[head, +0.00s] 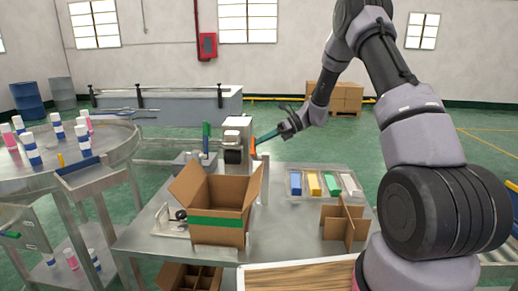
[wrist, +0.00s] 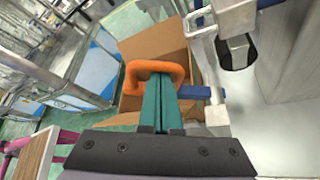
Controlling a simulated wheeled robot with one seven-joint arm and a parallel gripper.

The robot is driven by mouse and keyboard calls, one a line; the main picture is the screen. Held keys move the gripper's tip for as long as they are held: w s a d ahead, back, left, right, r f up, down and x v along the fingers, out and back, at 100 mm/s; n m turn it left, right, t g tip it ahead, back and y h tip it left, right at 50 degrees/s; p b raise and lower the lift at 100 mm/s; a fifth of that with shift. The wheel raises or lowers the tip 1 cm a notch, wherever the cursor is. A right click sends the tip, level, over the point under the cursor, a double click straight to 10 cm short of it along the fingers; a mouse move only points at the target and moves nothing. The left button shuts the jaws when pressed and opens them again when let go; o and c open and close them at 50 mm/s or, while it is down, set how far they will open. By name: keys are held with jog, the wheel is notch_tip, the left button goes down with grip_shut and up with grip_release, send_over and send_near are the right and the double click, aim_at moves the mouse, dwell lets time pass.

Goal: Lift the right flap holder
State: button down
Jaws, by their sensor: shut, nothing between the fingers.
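The right flap holder shows as an orange loop handle (wrist: 186,72) with a blue bar (wrist: 201,92) to its right in the wrist view. Its orange part (head: 253,148) stands behind the right side of the open cardboard box (head: 216,228) in the head view. My gripper (head: 259,139) reaches in from the right at the orange part. In the wrist view my gripper (wrist: 160,82) has its teal fingers together, with the tips at the loop. I cannot tell whether they touch it. The box (wrist: 150,42) shows beyond, its flaps spread outward.
A cardboard divider (head: 345,225) and a tray (head: 287,204) with coloured blocks stand on the table (head: 135,240) to the right of the box. A white machine (head: 237,140) stands close behind the box. A round table (head: 85,160) with cans is at left.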

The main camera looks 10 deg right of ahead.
jog(key=w+m+g, duration=0.1)
jog(key=w, duration=0.1)
jog(key=w+m+g+y, duration=0.1)
jog(key=m, duration=0.1)
jog(key=w+d+r+m+g+y, duration=0.1)
jog(key=w, duration=0.1)
jog(key=shift+w, duration=0.3)
jog(key=shift+w+d+f+m+g+y, duration=0.2)
jog(key=shift+w+f+m+y, duration=0.15)
jog(key=shift+w+m, duration=0.5)
jog(key=shift+w+d+f+m+g+y, duration=0.2)
jog(key=shift+w+f+m+y, duration=0.2)
jog(key=shift+w+m, duration=0.4)
jog(key=shift+w+d+f+m+g+y, duration=0.2)
jog(key=shift+w+f+m+y, duration=0.15)
jog(key=shift+w+m, duration=0.5)
jog(key=shift+w, duration=0.15)
jog(key=v, duration=1)
jog(key=shift+d, duration=0.35)
jog(key=shift+w, duration=0.1)
